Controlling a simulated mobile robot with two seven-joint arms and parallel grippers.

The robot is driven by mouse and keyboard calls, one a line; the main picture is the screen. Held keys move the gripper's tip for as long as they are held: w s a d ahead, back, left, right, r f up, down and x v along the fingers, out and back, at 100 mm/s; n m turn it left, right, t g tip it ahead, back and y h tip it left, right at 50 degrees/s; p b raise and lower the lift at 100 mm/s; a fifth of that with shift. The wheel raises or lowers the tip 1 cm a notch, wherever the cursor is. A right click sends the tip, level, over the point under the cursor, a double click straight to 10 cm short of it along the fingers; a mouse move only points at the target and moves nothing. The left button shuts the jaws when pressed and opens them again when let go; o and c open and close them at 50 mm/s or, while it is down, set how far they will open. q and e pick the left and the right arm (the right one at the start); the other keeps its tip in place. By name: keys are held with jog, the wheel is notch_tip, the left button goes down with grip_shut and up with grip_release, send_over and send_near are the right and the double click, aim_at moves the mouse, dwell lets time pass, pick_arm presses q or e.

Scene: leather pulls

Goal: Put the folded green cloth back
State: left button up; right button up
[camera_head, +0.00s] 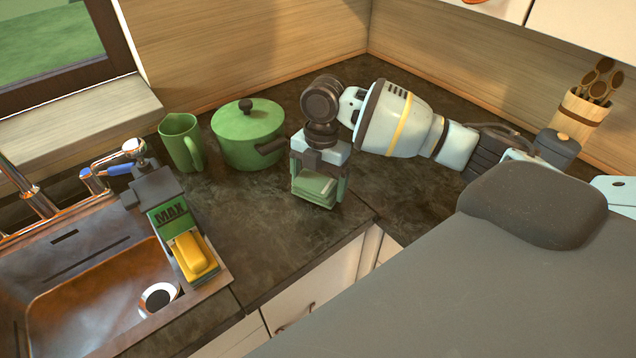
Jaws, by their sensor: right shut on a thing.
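The folded green cloth (314,187) is between the fingers of my right gripper (318,190), near the front corner of the dark counter. The gripper points down and is shut on the cloth. The fingers cover parts of its sides. I cannot tell whether the cloth touches the counter or is held just above it. My right arm reaches in from the right. My left gripper is not in view.
A green lidded pot (245,140) and a green jug (182,142) stand left of the gripper. A sink (90,310) with a yellow sponge (192,255) in a holder is at left. A wooden utensil pot (574,115) stands far right. Counter (250,230) in front is clear.

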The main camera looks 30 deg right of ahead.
aim_at(321, 177)
jog(key=shift+f, duration=0.55)
jog(key=shift+f, duration=0.1)
jog(key=o, duration=0.7)
jog(key=r, duration=0.4)
jog(key=d+r, duration=0.1)
jog(key=r, duration=0.7)
jog(key=shift+w+d+r, duration=0.1)
jog(key=shift+w+d, duration=0.05)
jog(key=shift+w, duration=0.15)
